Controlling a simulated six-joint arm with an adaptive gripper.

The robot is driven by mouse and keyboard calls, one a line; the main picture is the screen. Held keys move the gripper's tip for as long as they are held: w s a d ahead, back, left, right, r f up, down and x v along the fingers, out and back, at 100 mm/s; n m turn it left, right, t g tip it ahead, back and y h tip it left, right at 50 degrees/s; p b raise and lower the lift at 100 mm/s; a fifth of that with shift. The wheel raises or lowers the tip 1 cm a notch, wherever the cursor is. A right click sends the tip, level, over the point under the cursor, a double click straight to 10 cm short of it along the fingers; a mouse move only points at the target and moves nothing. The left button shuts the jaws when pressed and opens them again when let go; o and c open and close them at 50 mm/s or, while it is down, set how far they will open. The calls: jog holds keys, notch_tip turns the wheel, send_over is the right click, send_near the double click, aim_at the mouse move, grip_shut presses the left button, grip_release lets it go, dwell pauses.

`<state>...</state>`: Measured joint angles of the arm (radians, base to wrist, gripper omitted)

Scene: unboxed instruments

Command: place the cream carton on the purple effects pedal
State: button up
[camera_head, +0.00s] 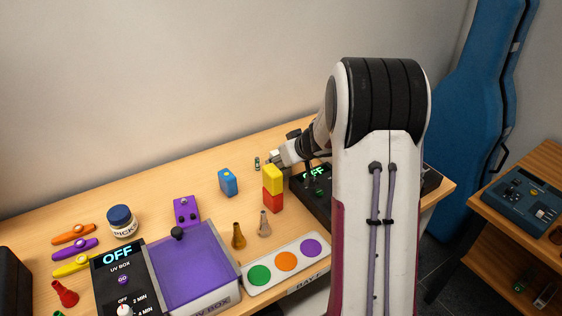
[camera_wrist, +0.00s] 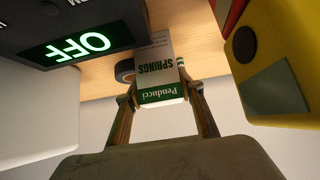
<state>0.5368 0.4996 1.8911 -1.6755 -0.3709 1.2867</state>
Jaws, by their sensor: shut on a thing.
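In the head view my gripper (camera_head: 277,159) is at the back of the bench, behind the yellow and red blocks, and I cannot make out the carton there. I cannot tell whether the carton touches the bench. The purple effects pedal (camera_head: 186,211) lies on the bench left of my gripper, with nothing on it. It is not seen in the wrist view.
A black device with an "OFF" display (camera_head: 315,172) is to the right. The purple-topped UV box (camera_head: 190,262) is in front of the pedal.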

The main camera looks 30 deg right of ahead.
jog(key=shift+r, duration=0.25)
jog(key=shift+r, duration=4.8)
jog(key=w+a+r+n+g+y, duration=0.1)
jog(key=w+a+n+y, duration=0.15)
jog(key=a, duration=0.65)
jog(key=w+a+r+n+y, duration=0.1)
jog(key=w+a+n+y, duration=0.15)
jog(key=a, duration=0.65)
jog(key=s+a+r+n+g+y, duration=0.3)
jog(key=s+a+n, duration=0.3)
jog(key=a, duration=0.6)
jog(key=n+g, duration=0.1)
jog(key=n, duration=0.1)
jog(key=shift+r+n+g, duration=0.3)
jog(key=shift+r, duration=0.1)
